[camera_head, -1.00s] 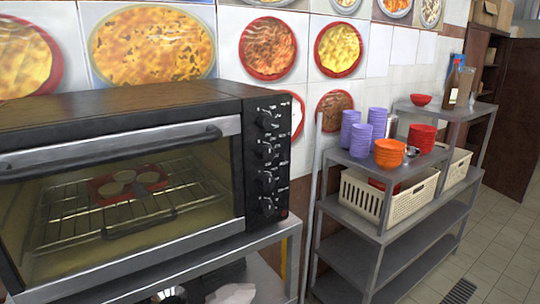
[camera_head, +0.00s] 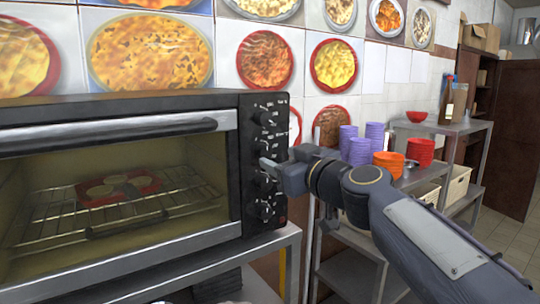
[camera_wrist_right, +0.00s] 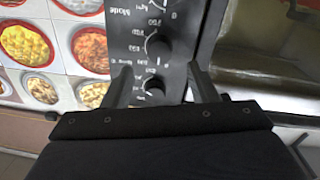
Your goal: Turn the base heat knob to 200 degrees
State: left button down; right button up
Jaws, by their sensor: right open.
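The black oven (camera_head: 120,105) carries a column of dark knobs on its right-hand control panel (camera_head: 252,130). My right gripper (camera_head: 270,168) is at this panel, by the middle to lower knobs, and partly covers them. In the right wrist view its two fingers (camera_wrist_right: 158,70) are apart, with one dark knob (camera_wrist_right: 155,88) between them. A second knob (camera_wrist_right: 158,46) lies just beyond the fingertips, with temperature numbers printed around it. I cannot tell which knob is the base heat one, nor whether a finger touches a knob. My left gripper is not in view.
The oven stands on a metal table (camera_head: 215,262). Its glass door is closed, with a red tray (camera_head: 118,188) on the rack inside. To the right, a grey shelf (camera_head: 345,270) holds purple cups (camera_head: 360,150) and orange bowls (camera_head: 388,162), behind my right arm.

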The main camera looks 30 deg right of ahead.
aim_at(266, 152)
jog(key=w+p, duration=0.1)
jog(key=w, duration=0.4)
jog(key=shift+w, duration=0.15)
jog(key=shift+a, duration=0.1)
jog(key=c, duration=1)
